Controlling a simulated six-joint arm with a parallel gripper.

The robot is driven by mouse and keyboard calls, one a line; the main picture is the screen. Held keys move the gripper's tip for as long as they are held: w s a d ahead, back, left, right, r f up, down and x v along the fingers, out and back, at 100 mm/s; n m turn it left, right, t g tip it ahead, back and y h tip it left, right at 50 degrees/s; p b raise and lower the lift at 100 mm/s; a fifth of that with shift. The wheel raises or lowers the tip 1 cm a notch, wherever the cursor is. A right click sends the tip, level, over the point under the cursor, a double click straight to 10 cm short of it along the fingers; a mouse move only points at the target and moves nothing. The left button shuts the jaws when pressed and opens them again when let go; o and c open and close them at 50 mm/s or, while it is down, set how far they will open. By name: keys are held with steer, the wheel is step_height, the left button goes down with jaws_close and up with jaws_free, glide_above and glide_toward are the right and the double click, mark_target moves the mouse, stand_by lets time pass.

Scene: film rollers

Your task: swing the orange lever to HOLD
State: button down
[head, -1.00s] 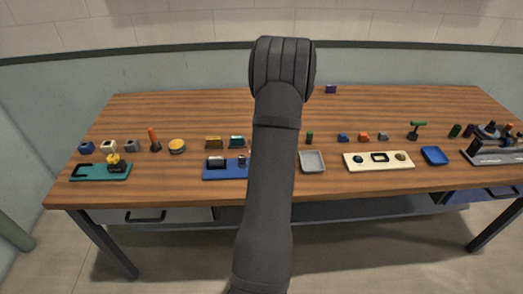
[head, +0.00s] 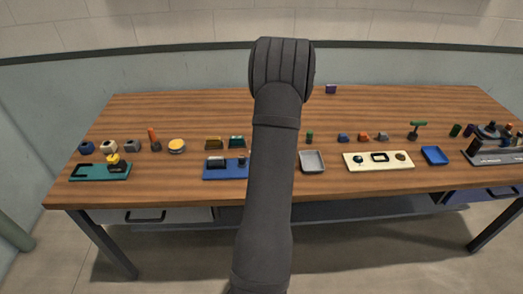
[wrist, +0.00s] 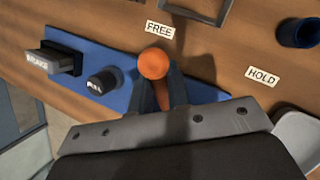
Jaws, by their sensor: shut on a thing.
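In the wrist view the orange lever's round knob (wrist: 153,63) stands up from a blue base plate (wrist: 118,63). My gripper (wrist: 160,88) is shut around the lever just below the knob. The lever is beside the white FREE label (wrist: 160,29). The white HOLD label (wrist: 263,76) lies farther right on the wood, apart from the lever. In the head view the blue base plate (head: 225,172) shows left of my arm, which hides the lever and my gripper.
On the same plate are a dark block (wrist: 50,60) and a black knob (wrist: 101,81). A blue round cup (wrist: 298,32) stands beyond HOLD. A grey tray (head: 312,161) sits right of my arm. A cream board (head: 380,167) lies farther right. The table's back half is mostly clear.

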steer(key=d+m, duration=0.1)
steer(key=d+m+t+h, duration=0.1)
steer(key=m, duration=0.1)
steer(key=d+m, duration=0.1)
steer(key=m, duration=0.1)
steer(key=shift+w+t+h, duration=0.3)
steer(key=shift+w+h, duration=0.1)
steer(key=shift+s+d+m+t+h, duration=0.15)
steer(key=shift+d+m+h, duration=0.4)
steer(key=shift+m, duration=0.7)
steer(key=shift+s+d+m+t+h, duration=0.15)
steer(key=shift+d+m+h, duration=0.35)
steer(key=shift+m, duration=0.75)
steer(key=shift+d, duration=0.15)
steer(key=c, duration=1.4)
jaws_free()
steer(key=shift+c, duration=0.2)
steer(key=v, duration=0.7)
steer(key=shift+r, duration=0.3)
steer(key=shift+d, duration=0.1)
